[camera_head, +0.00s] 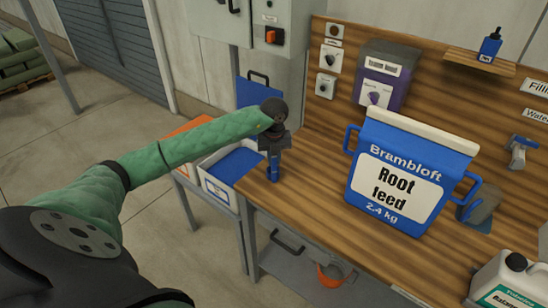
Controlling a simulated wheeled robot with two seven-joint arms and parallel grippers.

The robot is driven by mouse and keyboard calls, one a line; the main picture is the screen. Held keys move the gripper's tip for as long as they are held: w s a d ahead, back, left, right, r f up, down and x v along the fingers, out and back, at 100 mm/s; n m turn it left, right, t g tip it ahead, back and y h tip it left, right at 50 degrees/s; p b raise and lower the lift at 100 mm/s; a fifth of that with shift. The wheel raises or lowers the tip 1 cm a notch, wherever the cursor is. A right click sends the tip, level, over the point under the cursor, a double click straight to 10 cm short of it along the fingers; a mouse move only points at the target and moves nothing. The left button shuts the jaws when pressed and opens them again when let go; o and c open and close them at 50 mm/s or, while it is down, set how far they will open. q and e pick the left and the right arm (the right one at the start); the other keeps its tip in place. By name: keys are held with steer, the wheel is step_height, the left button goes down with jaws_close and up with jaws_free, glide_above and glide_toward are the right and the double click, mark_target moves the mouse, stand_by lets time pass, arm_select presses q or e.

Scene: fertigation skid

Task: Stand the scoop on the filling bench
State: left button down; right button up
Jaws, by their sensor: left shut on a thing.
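My left gripper (273,147) points down over the left end of the filling bench (318,188). It is shut on the scoop (273,168), of which only a narrow, upright blue part shows below the jaws. The gripper hides the rest of it. The scoop's lower end appears close to the bench top near the left edge; I cannot tell whether it touches. My right gripper is not in view.
A blue Root feed bag (398,180) stands mid-bench, with a grey object (481,207) partly behind it. A white jug (508,282) is at front right. Wood between scoop and bag is clear.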

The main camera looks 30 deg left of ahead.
arm_select(q)
steer(key=shift+f, duration=0.15)
steer(key=c, duration=1.4)
jaws_free()
steer(key=shift+o, duration=0.2)
